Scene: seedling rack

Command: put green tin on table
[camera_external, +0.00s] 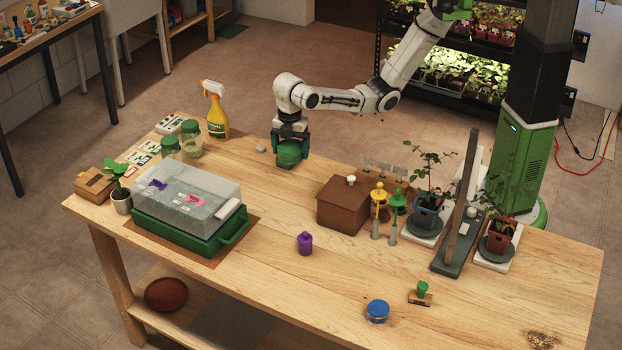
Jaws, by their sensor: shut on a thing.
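My gripper (290,142) points down from above and is shut on the tin. The tin is at or just above the tabletop; I cannot tell whether it touches. The fingertips are small and dark against the tin, and its far side is hidden.
A small grey piece (261,149) lies left of the tin, and a spray bottle (216,112) stands further left. A brown box (343,204) is to the right front. A clear-lidded green tray (177,231) is at left. Bare wood lies in front of the tin.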

